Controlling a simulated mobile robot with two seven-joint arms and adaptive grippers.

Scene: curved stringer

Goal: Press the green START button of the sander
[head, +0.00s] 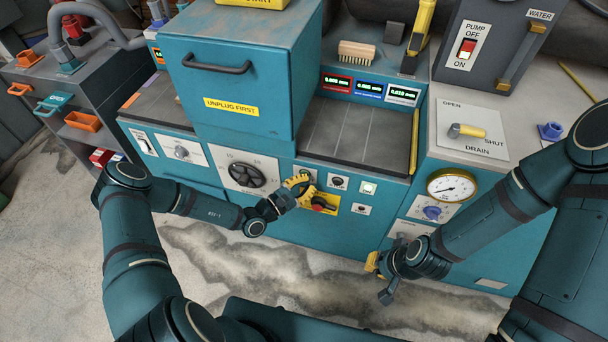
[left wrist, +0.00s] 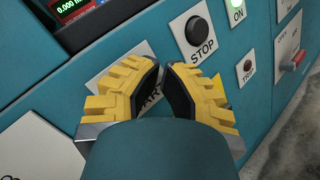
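My left gripper (head: 303,187) is in front of the sander's teal front panel (head: 262,217). In the left wrist view its yellow fingers (left wrist: 161,72) are drawn together, tips almost meeting, with nothing seen between them. They cover most of a white START plate (left wrist: 108,82), of which only the letters "ART" show. The green START button is hidden behind the fingers; I cannot tell whether they touch it. A black STOP button (left wrist: 197,30) is just beyond the fingertips. My right gripper (head: 374,263) hangs low before the right cabinet, too small to read.
A red-handled switch on a yellow plate (head: 332,207) sits just below my left gripper. A lit green ON lamp (left wrist: 237,4) and a dark TRIP lamp (left wrist: 245,68) are near STOP. A black dial (head: 240,175) is to the left, a gauge (head: 452,186) to the right.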

